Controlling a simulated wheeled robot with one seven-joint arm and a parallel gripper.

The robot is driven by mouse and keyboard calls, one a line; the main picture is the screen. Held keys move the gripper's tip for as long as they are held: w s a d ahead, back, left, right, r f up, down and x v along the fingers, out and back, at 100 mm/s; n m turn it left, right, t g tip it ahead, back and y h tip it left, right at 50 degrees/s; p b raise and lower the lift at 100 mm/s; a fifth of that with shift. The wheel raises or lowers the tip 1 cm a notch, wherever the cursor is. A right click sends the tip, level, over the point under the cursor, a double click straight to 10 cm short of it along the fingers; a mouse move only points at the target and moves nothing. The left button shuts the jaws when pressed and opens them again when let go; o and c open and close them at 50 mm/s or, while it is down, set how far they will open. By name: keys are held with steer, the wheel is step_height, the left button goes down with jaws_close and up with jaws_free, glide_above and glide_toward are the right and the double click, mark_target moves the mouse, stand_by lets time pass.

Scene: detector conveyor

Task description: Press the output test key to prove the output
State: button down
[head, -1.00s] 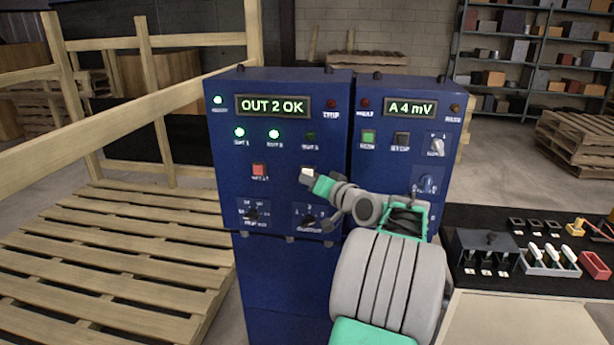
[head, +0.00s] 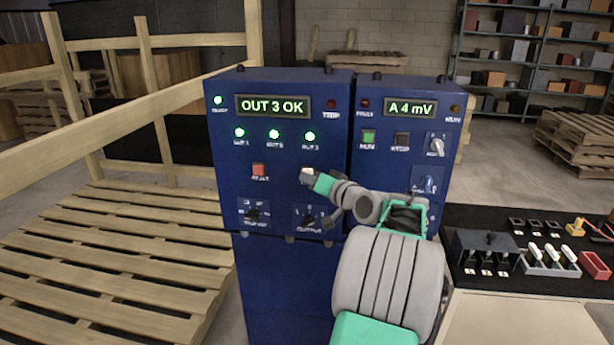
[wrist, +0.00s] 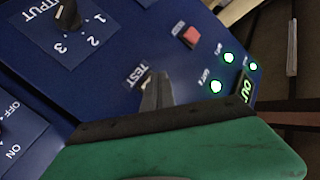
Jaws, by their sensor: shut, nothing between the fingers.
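The blue control cabinet (head: 225,165) stands ahead, and its display (head: 272,106) reads "OUT 3 OK". Three green output lamps in a row are lit, the rightmost being the OUT 3 lamp (head: 310,136). The output knob (head: 309,217) is low on the panel; in the wrist view the output knob (wrist: 67,15) shows beside the numbers 1, 2 and 3. My gripper (head: 307,175) is shut and empty, with its tips at the test key's place. In the wrist view my gripper (wrist: 157,85) covers the key beside the TEST label (wrist: 137,76); contact is hard to tell.
A red reset key (head: 259,170) is left of my gripper. A second blue cabinet (head: 400,150) reads "A 4 mV". A black bench (head: 480,215) with tools is at right. A wooden pallet (head: 110,240) and rails are at left.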

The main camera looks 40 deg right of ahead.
steer(key=shift+s+a+b, duration=0.5)
steer(key=shift+s+a, duration=0.05)
steer(key=shift+a, duration=0.2)
steer(key=s+a+b, duration=0.1)
steer(key=a, duration=0.1)
steer(key=s+a+b, duration=0.1)
steer(key=s+a, duration=0.1)
stand_by(0.4)
stand_by(0.5)
